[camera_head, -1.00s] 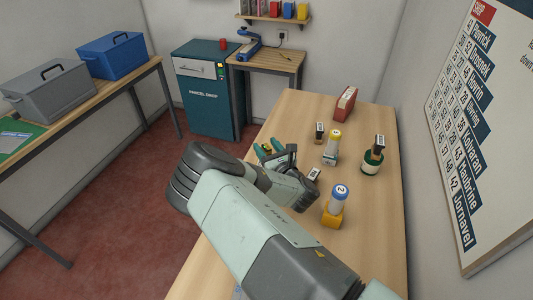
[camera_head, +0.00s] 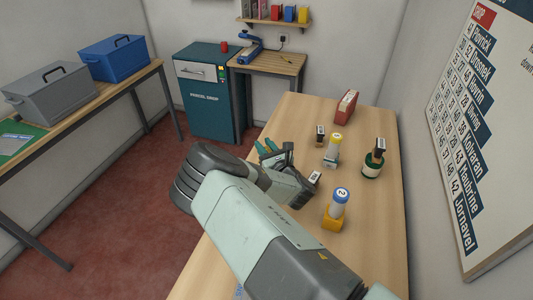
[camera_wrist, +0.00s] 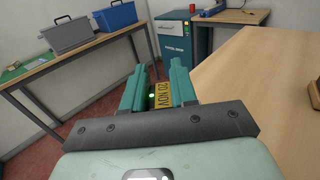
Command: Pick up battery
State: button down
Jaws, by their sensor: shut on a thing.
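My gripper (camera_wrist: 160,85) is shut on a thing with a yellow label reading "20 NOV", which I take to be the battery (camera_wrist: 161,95). In the wrist view it sits between the two teal fingers, with a small green light beside the label. Most of it is hidden by the fingers. In the head view my gripper (camera_head: 270,150) is over the left edge of the wooden table (camera_head: 280,122), and the held thing cannot be made out clearly.
A teal parcel-drop cabinet (camera_head: 210,100) stands beyond. Bins stand on the left bench.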

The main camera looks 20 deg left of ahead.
notch_tip(320, 180, up, 10)
notch_tip(320, 180, down, 10)
jog(key=shift+r, duration=0.15)
dwell(0.6)
jog(key=c, duration=0.9)
grip_release()
